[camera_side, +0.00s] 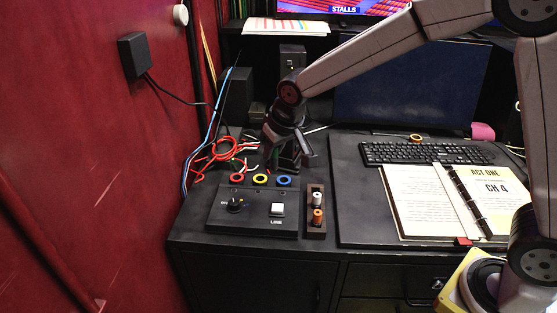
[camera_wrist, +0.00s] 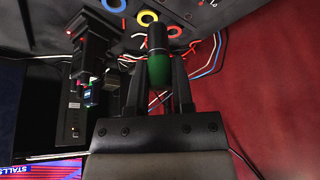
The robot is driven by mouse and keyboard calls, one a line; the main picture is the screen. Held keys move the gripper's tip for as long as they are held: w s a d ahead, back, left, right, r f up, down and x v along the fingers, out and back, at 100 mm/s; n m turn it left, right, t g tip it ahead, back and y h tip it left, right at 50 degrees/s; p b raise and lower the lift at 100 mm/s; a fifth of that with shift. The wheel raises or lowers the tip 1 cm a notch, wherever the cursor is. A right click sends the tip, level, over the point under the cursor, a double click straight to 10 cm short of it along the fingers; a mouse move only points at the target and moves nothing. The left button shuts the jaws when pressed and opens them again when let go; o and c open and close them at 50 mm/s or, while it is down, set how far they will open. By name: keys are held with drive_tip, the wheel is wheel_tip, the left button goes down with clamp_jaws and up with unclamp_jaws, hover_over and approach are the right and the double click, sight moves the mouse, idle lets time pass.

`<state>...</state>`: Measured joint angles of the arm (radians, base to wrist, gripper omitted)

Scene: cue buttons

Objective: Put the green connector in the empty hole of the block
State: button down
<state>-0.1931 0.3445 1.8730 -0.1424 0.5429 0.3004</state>
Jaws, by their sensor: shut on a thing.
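The green connector (camera_wrist: 159,70) is held between the two fingers of my gripper (camera_wrist: 158,88) in the wrist view. It has a green body and a dark end pointing away from the gripper. In the side view my gripper (camera_side: 286,160) is above the desk, behind the cue panel and the block, and the connector cannot be made out clearly. The block (camera_side: 316,232) is a narrow dark holder right of the panel. A white connector (camera_side: 316,198) and an orange connector (camera_side: 317,216) stand in it. I cannot tell exactly where its empty hole is.
The cue panel (camera_side: 258,222) has a dial, a white button and red (camera_side: 237,178), yellow and blue rings behind it. Loose cables (camera_side: 222,150) lie left of my gripper. A keyboard (camera_side: 425,153) and an open binder (camera_side: 440,200) lie to the right.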

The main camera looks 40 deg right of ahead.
idle(0.3)
hover_over(311, 188)
drive_tip(key=s, duration=0.2)
wheel_tip(311, 188, down, 7)
drive_tip(key=shift+w+d, duration=0.15)
drive_tip(key=shift+w, duration=0.1)
drive_tip(key=shift+f, duration=0.1)
drive_tip(key=shift+f, duration=1.7)
drive_tip(key=shift+f, duration=1.65)
idle(2.9)
